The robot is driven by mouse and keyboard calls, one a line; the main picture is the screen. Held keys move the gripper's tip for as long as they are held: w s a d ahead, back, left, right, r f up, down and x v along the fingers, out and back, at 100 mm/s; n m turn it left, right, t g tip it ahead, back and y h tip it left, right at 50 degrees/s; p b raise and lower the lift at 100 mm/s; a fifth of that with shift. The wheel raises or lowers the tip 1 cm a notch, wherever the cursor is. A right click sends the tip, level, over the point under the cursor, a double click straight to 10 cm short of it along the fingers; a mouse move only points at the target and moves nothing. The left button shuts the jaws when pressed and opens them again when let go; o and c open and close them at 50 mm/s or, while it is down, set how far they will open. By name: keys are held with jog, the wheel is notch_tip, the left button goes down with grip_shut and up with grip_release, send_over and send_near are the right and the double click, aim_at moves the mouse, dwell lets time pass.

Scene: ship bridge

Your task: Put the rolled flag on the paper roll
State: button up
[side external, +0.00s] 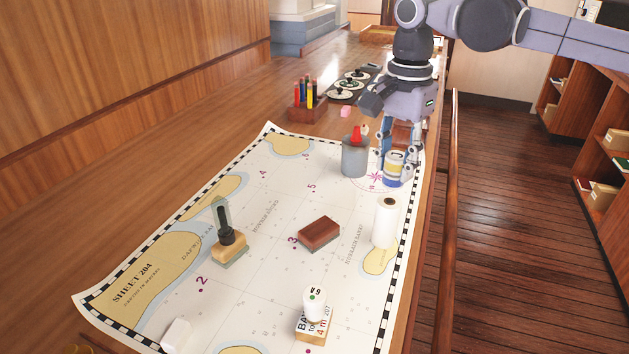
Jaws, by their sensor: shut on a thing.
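My gripper (396,160) points down at the upper right of the chart. It is shut on a short upright cylinder banded in yellow, white and blue, which looks like the rolled flag (394,169). I cannot tell whether the flag's lower end touches the chart. The white paper roll (386,224) stands upright on the chart, nearer the camera than the flag and apart from it. Its top shows a small dark core hole and is bare.
A grey cup (354,160) with red and white items stands just left of my gripper. A dark red block (319,233), a stamp on a wooden block (228,240) and a white cylinder on a printed block (314,303) stand on the chart. A wooden rail (454,200) runs along the right.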

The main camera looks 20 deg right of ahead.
aim_at(393, 178)
jog(key=shift+f, duration=1.8)
jog(key=o, duration=1)
jog(key=shift+f, duration=0.15)
